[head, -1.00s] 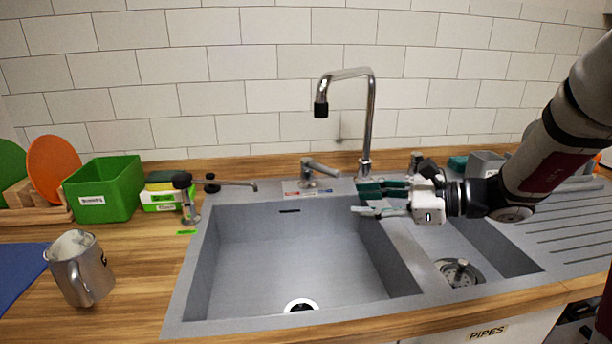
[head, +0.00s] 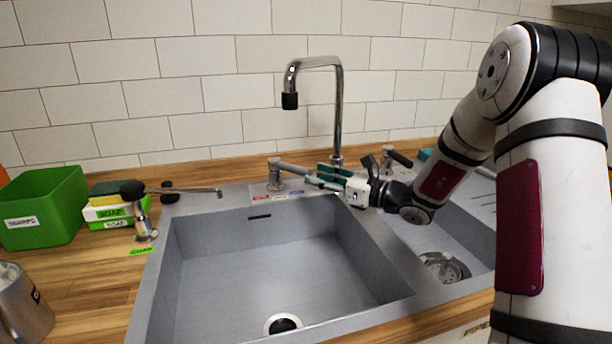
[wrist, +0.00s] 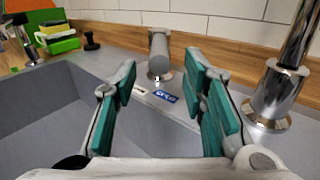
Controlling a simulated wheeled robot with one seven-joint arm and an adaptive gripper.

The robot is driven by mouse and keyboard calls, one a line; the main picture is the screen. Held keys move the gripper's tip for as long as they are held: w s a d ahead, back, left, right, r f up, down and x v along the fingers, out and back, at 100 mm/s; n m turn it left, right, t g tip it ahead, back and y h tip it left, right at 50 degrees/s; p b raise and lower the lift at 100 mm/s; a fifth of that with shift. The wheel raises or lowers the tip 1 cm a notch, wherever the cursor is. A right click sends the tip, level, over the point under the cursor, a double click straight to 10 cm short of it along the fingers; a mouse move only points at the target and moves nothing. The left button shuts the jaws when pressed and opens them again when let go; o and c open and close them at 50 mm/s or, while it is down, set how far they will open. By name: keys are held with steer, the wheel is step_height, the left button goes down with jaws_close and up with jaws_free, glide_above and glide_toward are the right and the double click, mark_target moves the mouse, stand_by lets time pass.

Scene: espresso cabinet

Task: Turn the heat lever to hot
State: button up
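The heat lever (head: 293,167) is a grey metal handle on a short post behind the sink, pointing right toward my gripper. In the wrist view the lever (wrist: 158,58) appears end-on, beyond and between the fingers. A label plate with red and blue marks (head: 268,194) lies at its base; the blue label (wrist: 165,96) shows right of the post in the wrist view. My gripper (head: 322,176) is open, its teal-padded fingers (wrist: 163,92) apart on either side of the lever's end. Whether a finger touches the lever I cannot tell.
The tall chrome faucet (head: 339,115) stands close behind my gripper, and its base (wrist: 275,95) is near the right finger. A soap dispenser (head: 140,205), green soap boxes (head: 110,212) and a green bin (head: 42,208) are at left. The sink basin (head: 270,270) is empty.

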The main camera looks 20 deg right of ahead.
mark_target(310, 174)
steer(key=shift+x, duration=2.15)
jaws_close()
